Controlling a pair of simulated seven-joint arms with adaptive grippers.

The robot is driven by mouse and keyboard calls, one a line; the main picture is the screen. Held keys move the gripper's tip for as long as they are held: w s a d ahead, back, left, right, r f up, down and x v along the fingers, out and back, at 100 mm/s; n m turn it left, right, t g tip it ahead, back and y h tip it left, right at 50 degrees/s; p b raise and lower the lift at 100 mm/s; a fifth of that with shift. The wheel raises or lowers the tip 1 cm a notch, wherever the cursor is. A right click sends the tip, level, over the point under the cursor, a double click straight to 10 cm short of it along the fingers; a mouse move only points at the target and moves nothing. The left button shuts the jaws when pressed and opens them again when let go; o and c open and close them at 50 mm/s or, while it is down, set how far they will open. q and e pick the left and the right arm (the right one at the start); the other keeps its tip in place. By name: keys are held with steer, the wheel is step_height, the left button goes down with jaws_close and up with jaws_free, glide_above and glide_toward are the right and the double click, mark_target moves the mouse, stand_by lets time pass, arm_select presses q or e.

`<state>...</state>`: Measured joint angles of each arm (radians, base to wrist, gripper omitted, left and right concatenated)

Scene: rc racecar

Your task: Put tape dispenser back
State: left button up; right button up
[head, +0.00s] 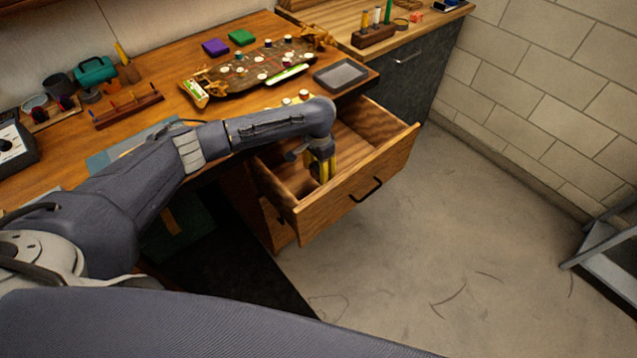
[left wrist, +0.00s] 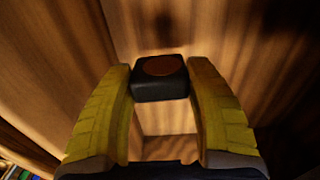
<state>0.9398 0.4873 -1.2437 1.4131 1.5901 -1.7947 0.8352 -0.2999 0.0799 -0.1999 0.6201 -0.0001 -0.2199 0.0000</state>
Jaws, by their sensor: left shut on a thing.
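My left gripper (head: 322,168) reaches down into the open wooden drawer (head: 385,165), its yellow fingers inside the drawer walls. In the left wrist view the two yellow fingers (left wrist: 160,85) are shut on a small dark block (left wrist: 160,92) with a round brown top. I cannot tell for sure that this block is the tape dispenser; in the head view it is hidden. Wood grain surrounds it in the left wrist view. I cannot tell whether the block touches the drawer floor. My right gripper is not in view.
The wooden workbench (head: 60,170) holds a teal case (head: 95,70), a tool rack (head: 127,106), a car chassis (head: 262,65) and a grey tray (head: 341,74). A second counter (head: 430,22) stands beyond. The floor (head: 470,230) right of the drawer is clear.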

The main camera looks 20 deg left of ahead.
mark_target(318, 167)
arm_select(q)
steer(key=shift+f, duration=3.65)
steer(key=shift+f, duration=0.2)
steer(key=o, duration=1.1)
step_height(318, 167, up, 12)
steer(key=shift+r, duration=0.2)
